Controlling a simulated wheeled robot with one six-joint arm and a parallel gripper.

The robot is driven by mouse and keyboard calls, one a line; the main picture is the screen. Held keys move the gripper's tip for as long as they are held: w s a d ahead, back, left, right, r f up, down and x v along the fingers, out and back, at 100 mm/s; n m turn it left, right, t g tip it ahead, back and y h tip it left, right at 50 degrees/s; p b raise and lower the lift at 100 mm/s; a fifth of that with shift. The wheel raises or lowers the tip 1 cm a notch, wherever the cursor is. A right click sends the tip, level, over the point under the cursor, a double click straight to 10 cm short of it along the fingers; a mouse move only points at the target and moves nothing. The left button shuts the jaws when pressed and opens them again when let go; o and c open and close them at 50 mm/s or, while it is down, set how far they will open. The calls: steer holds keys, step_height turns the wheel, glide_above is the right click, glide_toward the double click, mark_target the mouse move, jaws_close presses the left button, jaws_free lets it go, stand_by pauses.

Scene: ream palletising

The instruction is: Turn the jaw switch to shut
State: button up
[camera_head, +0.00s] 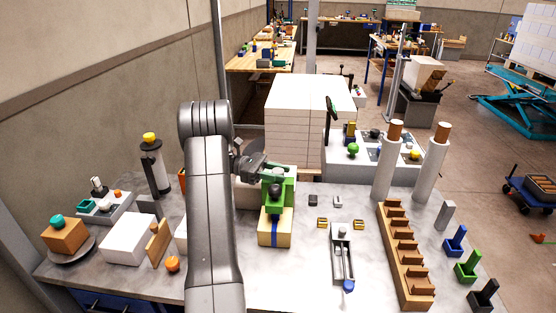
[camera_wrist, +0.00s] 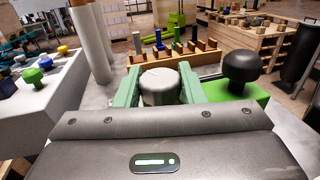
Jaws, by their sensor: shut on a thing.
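A round grey knob (camera_wrist: 160,88), which looks like the jaw switch, sits between my gripper's two pale green fingers in the wrist view. My gripper (camera_wrist: 160,84) is shut on it, with one finger against each side. A thin line shows on the knob's top; its setting cannot be read. Beside it on the right is a green block (camera_wrist: 228,107) with a black mushroom knob (camera_wrist: 243,68). In the head view my gripper (camera_head: 277,171) reaches in from the left at the green fixture (camera_head: 285,195), which also shows the black knob (camera_head: 275,178). The grey knob is hidden there.
A beige box with a blue stripe (camera_head: 275,232) stands in front of the fixture. A tall white ream stack (camera_head: 309,115) is behind. A wooden stepped rack (camera_head: 402,255) and two grey posts stand on the right. A white box (camera_head: 127,238) lies left.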

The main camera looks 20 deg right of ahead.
steer(key=p, duration=0.4)
steer(key=shift+r, duration=0.3)
steer(key=shift+f+p, duration=0.25)
steer(key=shift+p, duration=0.7)
steer(key=o, duration=1)
steer(key=shift+w+f+b, duration=0.1)
steer(key=shift+f+b, duration=0.05)
steer(key=shift+b, duration=0.15)
